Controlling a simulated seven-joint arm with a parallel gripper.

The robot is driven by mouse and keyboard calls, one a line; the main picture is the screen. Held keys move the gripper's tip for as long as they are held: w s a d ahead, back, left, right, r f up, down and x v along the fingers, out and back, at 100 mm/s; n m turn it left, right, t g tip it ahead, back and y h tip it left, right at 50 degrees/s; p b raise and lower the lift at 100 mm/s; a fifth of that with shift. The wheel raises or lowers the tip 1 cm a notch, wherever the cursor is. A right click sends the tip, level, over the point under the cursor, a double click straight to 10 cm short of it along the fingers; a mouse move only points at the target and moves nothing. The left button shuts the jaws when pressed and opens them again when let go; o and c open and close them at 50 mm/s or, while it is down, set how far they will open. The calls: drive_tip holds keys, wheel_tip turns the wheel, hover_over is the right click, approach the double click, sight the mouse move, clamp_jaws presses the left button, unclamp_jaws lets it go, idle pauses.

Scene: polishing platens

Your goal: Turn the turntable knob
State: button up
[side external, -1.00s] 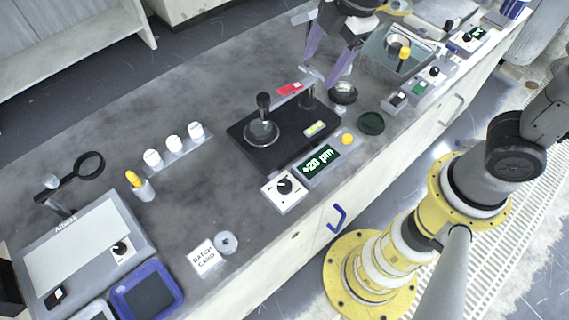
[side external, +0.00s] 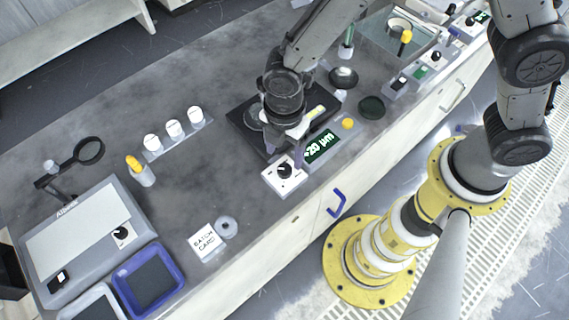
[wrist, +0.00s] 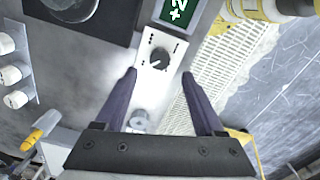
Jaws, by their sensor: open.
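A black knob (side external: 285,171) sits on a small white control box (side external: 270,184) beside the green "+20 µm" display (side external: 322,146). The wrist view shows the knob (wrist: 159,58) with dots and a scale on the box's face. My gripper (wrist: 159,76) is open and empty, pointing down, its two purple fingers apart. In the wrist view the knob lies between the finger lines, just beyond the tips. In the side view my gripper (side external: 292,152) is above the box's back edge, partly hidden by my wrist. I cannot tell its exact height, and no contact shows.
A black gauge base (side external: 246,138) stands behind the box, partly hidden by my arm. A batch card (side external: 205,243) and grey ring (side external: 226,226) lie in front-left. Another device with a black knob (side external: 121,234) stands far left.

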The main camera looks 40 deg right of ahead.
sight(285, 169)
drive_tip(key=shift+f, duration=3.2)
clamp_jaws()
